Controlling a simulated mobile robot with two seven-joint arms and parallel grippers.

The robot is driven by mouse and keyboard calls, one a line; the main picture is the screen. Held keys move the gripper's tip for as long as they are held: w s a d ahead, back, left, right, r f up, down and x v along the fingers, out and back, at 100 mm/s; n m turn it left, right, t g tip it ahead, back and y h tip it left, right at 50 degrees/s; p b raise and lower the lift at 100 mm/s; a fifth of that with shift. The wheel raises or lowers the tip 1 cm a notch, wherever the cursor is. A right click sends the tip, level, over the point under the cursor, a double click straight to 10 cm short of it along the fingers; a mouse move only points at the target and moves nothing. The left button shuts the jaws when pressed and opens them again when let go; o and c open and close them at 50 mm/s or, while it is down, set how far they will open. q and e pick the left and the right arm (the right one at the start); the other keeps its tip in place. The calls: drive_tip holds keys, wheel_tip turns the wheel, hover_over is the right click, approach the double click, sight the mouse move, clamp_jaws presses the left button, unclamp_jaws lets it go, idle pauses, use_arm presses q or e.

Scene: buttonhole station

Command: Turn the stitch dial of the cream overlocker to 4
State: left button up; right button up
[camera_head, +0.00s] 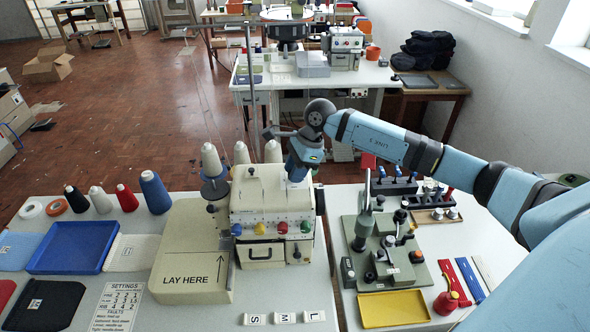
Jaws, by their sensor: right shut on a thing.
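The cream overlocker (262,188) stands on the white table in the middle, with a row of coloured knobs on its front and thread cones behind it. My right gripper (296,172) points down at the top right of the overlocker. It is shut on what looks like the stitch dial, which the fingers hide almost fully. I cannot read the dial's number. My left gripper is not in view.
A flat cream plate marked LAY HERE (190,283) adjoins the overlocker's left side. A blue tray (67,262) and thread cones lie further left. A grey-green machine (383,240) and yellow tray (393,309) stand on the right table. White S, M, L blocks (284,318) sit in front.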

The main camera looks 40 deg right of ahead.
drive_tip(key=shift+f+m+t+b, duration=0.1)
drive_tip(key=shift+m+t+b, duration=0.3)
drive_tip(key=shift+m+b, duration=0.7)
drive_tip(key=m+t+h+b, duration=0.1)
drive_tip(key=m+b, duration=0.1)
drive_tip(key=m, duration=0.1)
drive_tip(key=shift+s+m+b, duration=0.1)
drive_tip(key=shift+m+b, duration=0.2)
drive_tip(key=m+h+b, duration=0.1)
drive_tip(key=m+b, duration=0.1)
drive_tip(key=m, duration=0.1)
drive_tip(key=shift+a+t, duration=0.1)
drive_tip(key=shift+t, duration=0.3)
drive_tip(key=shift+m+h+b, duration=0.6)
drive_tip(key=shift+m+b, duration=0.4)
drive_tip(key=shift+m, duration=0.5)
drive_tip(key=shift+r, duration=0.2)
drive_tip(key=o, duration=0.9)
